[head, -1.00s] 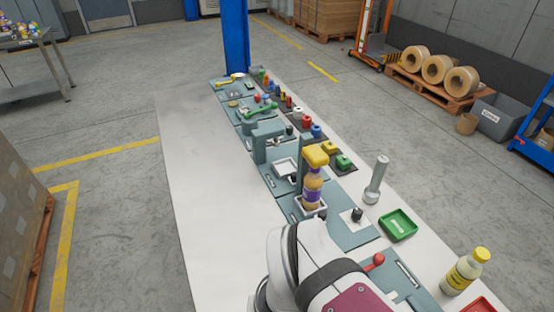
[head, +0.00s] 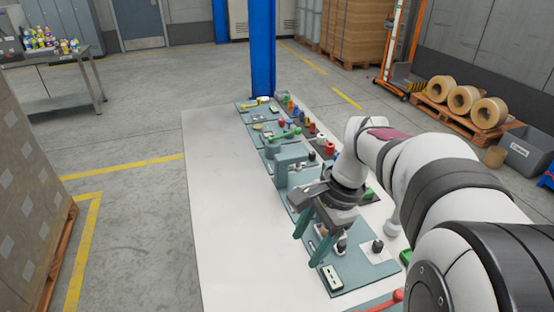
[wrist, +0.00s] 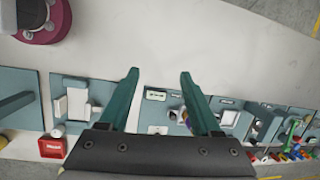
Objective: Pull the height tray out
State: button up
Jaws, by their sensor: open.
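My gripper (head: 309,248) is open and empty, its two green fingers pointing down over the teal station panels (head: 352,268). In the wrist view my gripper (wrist: 158,74) has its fingertips spread wide toward the bare bench. A teal panel with a small white plate (wrist: 157,95) lies between and below the fingers. The bottle (wrist: 184,118) with a purple label shows in part behind the right finger. The height tray cannot be made out clearly; my gripper and wrist cover that area in the head view. I see no contact between fingers and any tray.
A teal upright block (head: 291,166) stands farther along the row. A red tray (wrist: 51,148) lies at the lower left of the wrist view. The white bench (head: 225,210) is clear left of the panels.

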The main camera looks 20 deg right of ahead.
jog(key=w+d+f+m+t, duration=0.1)
jog(key=w+d+m, duration=0.1)
jog(key=d, duration=0.3)
jog(key=w+d+f+m, duration=0.1)
jog(key=w+d+m, duration=0.2)
jog(key=d, duration=0.1)
jog(key=m+t, duration=0.1)
jog(key=m, duration=0.4)
send_near(344, 244)
jog(key=x, duration=0.9)
jog(key=shift+c, duration=0.3)
grip_shut()
jog(key=shift+w, duration=0.1)
